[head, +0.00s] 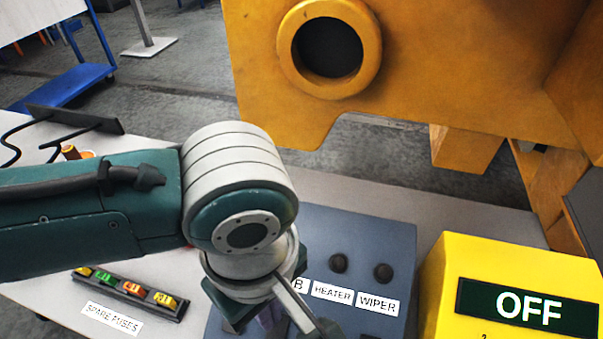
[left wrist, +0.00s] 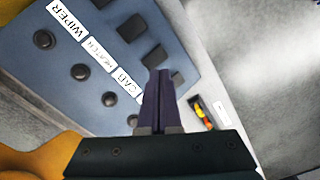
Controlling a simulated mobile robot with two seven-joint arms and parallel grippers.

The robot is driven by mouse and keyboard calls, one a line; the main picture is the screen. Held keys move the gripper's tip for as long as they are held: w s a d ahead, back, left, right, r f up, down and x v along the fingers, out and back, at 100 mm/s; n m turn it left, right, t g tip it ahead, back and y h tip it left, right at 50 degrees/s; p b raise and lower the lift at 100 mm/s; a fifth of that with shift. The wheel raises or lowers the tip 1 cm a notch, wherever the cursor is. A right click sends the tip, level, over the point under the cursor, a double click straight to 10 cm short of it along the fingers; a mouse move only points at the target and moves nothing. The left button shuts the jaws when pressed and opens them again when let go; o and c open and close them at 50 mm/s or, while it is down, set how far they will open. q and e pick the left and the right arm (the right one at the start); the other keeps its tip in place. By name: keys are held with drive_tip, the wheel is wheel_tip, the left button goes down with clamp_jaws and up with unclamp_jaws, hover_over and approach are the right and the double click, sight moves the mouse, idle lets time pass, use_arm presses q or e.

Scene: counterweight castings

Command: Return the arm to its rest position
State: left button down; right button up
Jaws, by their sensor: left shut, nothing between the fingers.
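My left arm comes in from the left in the head view, and its wrist hangs over the blue-grey panel box. My left gripper (head: 268,318) points down near the bottom edge and is mostly hidden by the wrist. In the left wrist view its dark fingers (left wrist: 158,92) are shut together with nothing between them. They stand in front of the panel box (left wrist: 85,60), which has black knobs and labels reading WIPER, HEATER and CAB. I cannot tell the gap between fingertips and panel. My right gripper is in neither view.
A yellow box (head: 453,270) with an OFF sign stands right of the panel box (head: 390,238). A strip of spare fuses (head: 130,295) lies on the grey table (head: 180,318) at left. A large yellow casting (head: 430,60) with a round hole stands behind.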

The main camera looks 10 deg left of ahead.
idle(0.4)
use_arm(q)
drive_tip(key=s+d+r+m+t+h, duration=0.25)
drive_tip(key=s+d+r+m, duration=0.2)
drive_tip(key=m, duration=0.35)
drive_tip(key=s+a+r+m+t+y, duration=0.1)
drive_tip(key=s+a+r+m, duration=0.15)
drive_tip(key=a, duration=0.45)
drive_tip(key=s+a+r+m+y, duration=0.1)
drive_tip(key=a+r+m, duration=0.15)
drive_tip(key=a, duration=0.55)
wheel_tip(320, 180, up, 26)
drive_tip(key=p, duration=2.5)
drive_tip(key=shift+f+m+p, duration=0.25)
drive_tip(key=shift+m+p, duration=0.05)
drive_tip(key=shift+p, duration=0.05)
